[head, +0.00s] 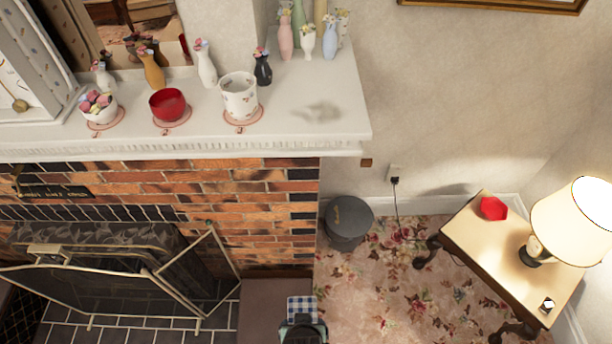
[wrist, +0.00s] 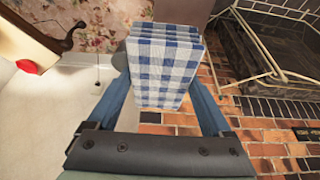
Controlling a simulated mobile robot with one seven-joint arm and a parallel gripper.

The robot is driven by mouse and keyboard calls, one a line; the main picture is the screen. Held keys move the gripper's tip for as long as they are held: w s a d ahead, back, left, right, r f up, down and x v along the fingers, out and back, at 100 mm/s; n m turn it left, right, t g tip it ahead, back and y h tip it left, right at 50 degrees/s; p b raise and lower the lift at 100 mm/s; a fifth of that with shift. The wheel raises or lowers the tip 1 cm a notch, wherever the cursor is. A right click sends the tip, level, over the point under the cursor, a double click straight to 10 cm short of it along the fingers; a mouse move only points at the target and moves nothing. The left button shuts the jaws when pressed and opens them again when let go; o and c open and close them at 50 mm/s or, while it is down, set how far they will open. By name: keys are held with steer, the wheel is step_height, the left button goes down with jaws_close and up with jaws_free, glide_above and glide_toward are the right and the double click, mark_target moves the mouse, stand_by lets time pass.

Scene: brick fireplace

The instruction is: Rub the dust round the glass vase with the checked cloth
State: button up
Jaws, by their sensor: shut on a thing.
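The blue-and-white checked cloth (head: 301,307) is folded and held in my gripper (head: 303,322) at the bottom of the head view. In the wrist view the cloth (wrist: 165,65) sits between the two blue fingers of my gripper (wrist: 164,102), which is shut on it. A grey-brown dust patch (head: 318,112) lies on the right end of the white mantel (head: 210,125). Behind it stand several slim vases, including a pale blue one (head: 330,42) and a dark one (head: 263,68). I cannot tell which vase is glass. My gripper is apart from the dust, lower in the picture.
A floral white pot (head: 239,96), a red bowl (head: 170,105) and a bowl of sweets (head: 98,105) stand on the mantel. A fire screen (head: 205,270) is at lower left. A grey bin (head: 348,218) and a lamp table (head: 500,250) are at right.

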steer(key=shift+w+r, duration=0.1)
steer(key=shift+w, duration=0.15)
